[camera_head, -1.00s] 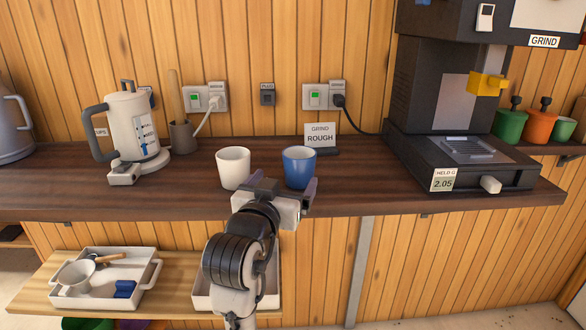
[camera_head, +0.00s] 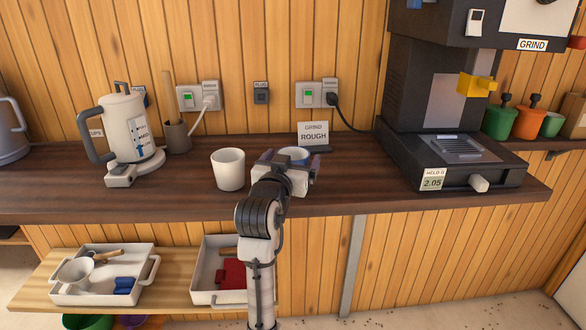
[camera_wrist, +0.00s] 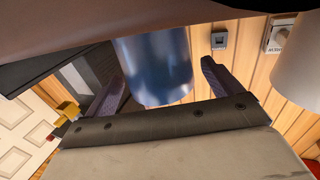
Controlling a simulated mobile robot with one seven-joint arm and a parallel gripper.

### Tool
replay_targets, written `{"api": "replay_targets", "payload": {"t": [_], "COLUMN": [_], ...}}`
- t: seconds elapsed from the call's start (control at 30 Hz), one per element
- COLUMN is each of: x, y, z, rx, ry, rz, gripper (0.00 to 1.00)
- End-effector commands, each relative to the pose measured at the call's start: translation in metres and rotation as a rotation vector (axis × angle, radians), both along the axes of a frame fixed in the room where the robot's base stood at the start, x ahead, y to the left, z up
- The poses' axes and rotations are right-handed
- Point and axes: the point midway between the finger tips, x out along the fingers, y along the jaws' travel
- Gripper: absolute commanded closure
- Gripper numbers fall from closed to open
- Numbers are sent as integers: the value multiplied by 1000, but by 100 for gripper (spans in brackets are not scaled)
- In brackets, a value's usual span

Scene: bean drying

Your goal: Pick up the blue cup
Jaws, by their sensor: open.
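The blue cup (camera_head: 295,153) stands on the dark wooden counter (camera_head: 340,190). In the head view my gripper (camera_head: 289,165) is in front of it and hides most of it, leaving the rim in sight. In the wrist view the blue cup (camera_wrist: 155,62) shows between the two spread purple-grey fingers of my gripper (camera_wrist: 161,82). The gripper is open, with a finger on each side of the cup. I cannot tell whether either finger touches it.
A white cup (camera_head: 228,169) stands close to the left of my gripper. A kettle (camera_head: 124,130) is farther left. The "Rough" sign (camera_head: 313,134) stands behind the blue cup. The grinder (camera_head: 452,155) is to the right. Trays (camera_head: 148,279) sit on the lower shelf.

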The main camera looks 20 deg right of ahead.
Motion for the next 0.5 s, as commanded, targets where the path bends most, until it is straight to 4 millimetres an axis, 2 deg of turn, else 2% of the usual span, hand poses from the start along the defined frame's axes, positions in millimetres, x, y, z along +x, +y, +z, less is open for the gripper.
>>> {"api": "replay_targets", "payload": {"t": [0.07, 0.43, 0.5], "x": [0, 0, 0], "y": [0, 1, 1], "z": [0, 0, 0], "rx": [0, -1, -1], "ry": [0, 1, -1], "rz": [0, 0, 0], "gripper": [12, 60, 60]}}
